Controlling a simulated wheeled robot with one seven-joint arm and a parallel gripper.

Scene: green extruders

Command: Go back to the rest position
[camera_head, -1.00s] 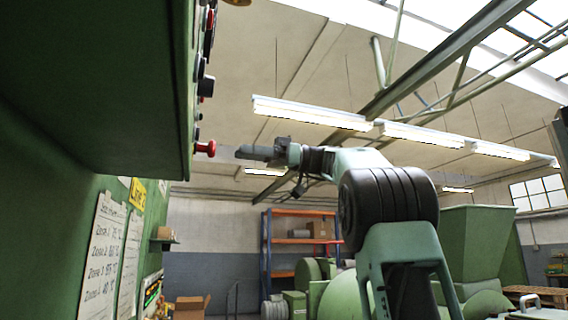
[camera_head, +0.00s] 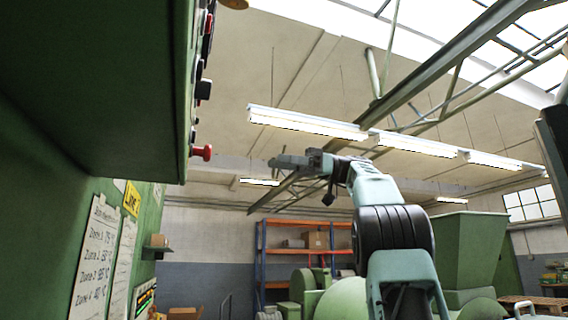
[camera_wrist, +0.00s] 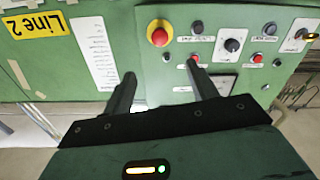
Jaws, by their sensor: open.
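My gripper (camera_head: 276,162) is at the end of my raised arm, to the right of the green machine's control panel and apart from it in the head view. In the wrist view, the two dark fingers of my gripper (camera_wrist: 161,70) are spread, with nothing between them. They point at the green control panel (camera_wrist: 215,85). A red mushroom button (camera_head: 203,152) sticks out from the panel's edge in the head view. The wrist view shows a red button on a yellow ring (camera_wrist: 159,33), a black knob (camera_wrist: 232,45) and smaller buttons.
The green machine housing (camera_head: 90,90) fills the left side. An orange-and-blue shelf (camera_head: 262,250) and a green hopper (camera_head: 468,245) stand behind. Open air lies around my gripper.

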